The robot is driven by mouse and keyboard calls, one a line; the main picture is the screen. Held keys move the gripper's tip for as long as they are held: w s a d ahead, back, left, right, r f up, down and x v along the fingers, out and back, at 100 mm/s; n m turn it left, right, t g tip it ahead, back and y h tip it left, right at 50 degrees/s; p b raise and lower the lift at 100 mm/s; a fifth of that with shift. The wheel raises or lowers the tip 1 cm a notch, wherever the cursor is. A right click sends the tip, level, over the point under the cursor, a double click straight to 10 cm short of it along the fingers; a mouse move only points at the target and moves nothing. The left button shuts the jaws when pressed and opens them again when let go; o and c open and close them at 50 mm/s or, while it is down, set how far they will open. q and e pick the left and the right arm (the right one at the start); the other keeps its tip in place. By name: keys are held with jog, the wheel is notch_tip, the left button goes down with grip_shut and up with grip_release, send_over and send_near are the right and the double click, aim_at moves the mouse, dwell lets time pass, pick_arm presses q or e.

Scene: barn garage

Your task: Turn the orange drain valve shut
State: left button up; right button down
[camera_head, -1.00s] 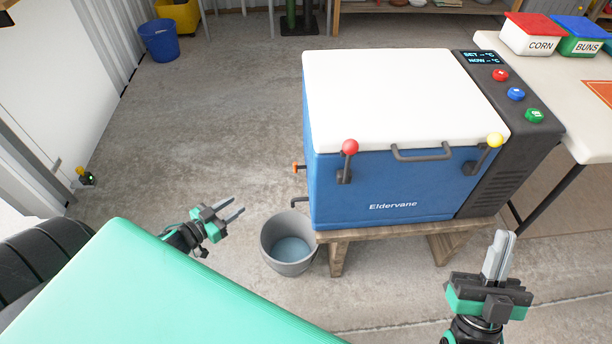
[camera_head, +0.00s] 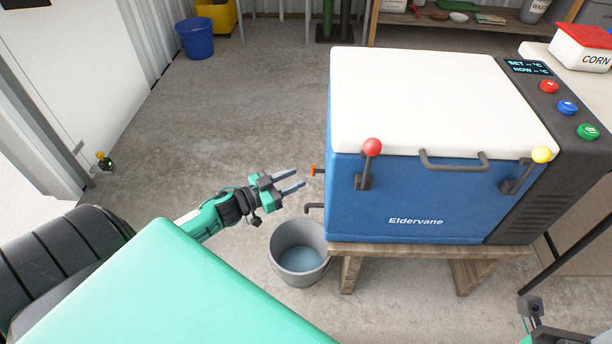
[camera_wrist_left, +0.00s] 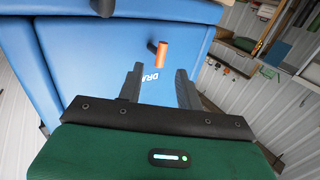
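The orange drain valve (camera_head: 314,170) sticks out from the left side of the blue cooler (camera_head: 400,200) with the white lid. In the left wrist view the orange valve handle (camera_wrist_left: 162,54) stands ahead of the fingertips, near partly hidden "DRA" lettering. My left gripper (camera_head: 295,181) is open and empty, just left of the valve and apart from it. Its two fingers (camera_wrist_left: 158,82) also show spread in the left wrist view. My right gripper (camera_head: 535,322) shows only in part at the bottom right edge; its fingers are not clear.
A grey bucket (camera_head: 299,262) with water stands on the floor under the cooler's dark spout (camera_head: 313,207). A wooden stand (camera_head: 350,252) holds the cooler. A table is at the right.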

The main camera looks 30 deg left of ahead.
aim_at(319, 171)
pick_arm(q)
jog(key=shift+b+x, duration=0.45)
jog(key=shift+x, duration=1.9)
grip_shut()
